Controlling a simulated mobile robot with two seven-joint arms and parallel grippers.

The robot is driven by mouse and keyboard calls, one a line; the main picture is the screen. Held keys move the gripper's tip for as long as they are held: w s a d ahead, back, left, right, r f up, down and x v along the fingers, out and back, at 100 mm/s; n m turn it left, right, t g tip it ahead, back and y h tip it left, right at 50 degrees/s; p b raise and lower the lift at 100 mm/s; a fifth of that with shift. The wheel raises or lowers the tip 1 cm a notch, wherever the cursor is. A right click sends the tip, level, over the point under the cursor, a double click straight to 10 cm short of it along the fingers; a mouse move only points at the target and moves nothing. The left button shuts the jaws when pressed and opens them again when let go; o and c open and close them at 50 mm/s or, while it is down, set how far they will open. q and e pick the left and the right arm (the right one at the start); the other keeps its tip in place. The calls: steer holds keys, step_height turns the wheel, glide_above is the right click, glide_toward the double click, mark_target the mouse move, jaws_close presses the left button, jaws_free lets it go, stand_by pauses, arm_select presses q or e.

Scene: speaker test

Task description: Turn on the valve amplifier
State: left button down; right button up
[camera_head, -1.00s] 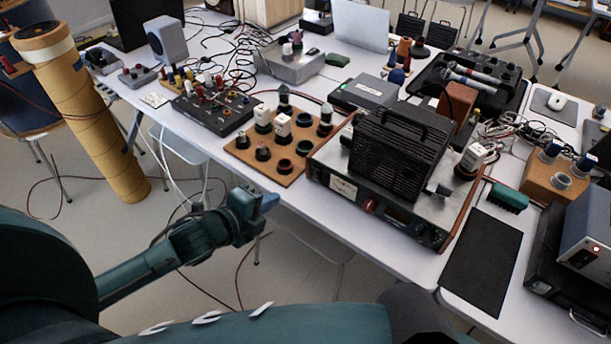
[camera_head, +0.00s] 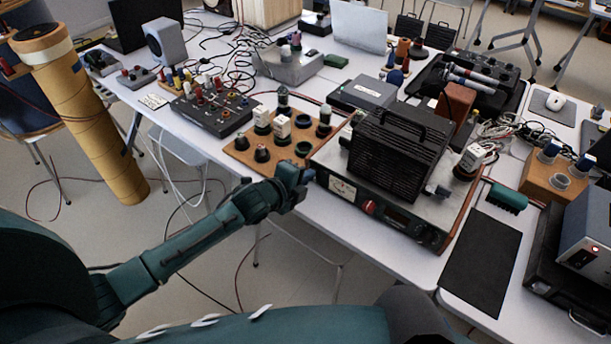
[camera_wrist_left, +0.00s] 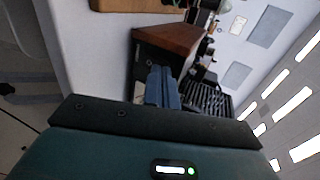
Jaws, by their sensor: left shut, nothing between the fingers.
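The valve amplifier (camera_head: 424,232) stands at the table's front edge, with a black slotted cage on top. Its front panel has a pale meter (camera_head: 342,188), a red knob (camera_head: 370,207) and more dark controls to the right. My left gripper (camera_head: 307,176) is shut and empty, just off the amplifier's left front corner near the meter. In the left wrist view the shut blue fingers (camera_wrist_left: 161,88) point at the amplifier's brown wooden side (camera_wrist_left: 180,40), and cover part of the front. I cannot tell whether they touch it. My right gripper is not in view.
A wooden board (camera_head: 240,148) with valves and sockets lies left of the amplifier, close to my left gripper.

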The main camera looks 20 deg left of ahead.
arm_select(q)
steer(key=shift+w+r+p, duration=0.25)
steer(key=shift+p, duration=0.05)
steer(key=shift+d+f, duration=0.1)
steer(key=shift+r+p, duration=0.8)
steer(key=shift+p, duration=0.05)
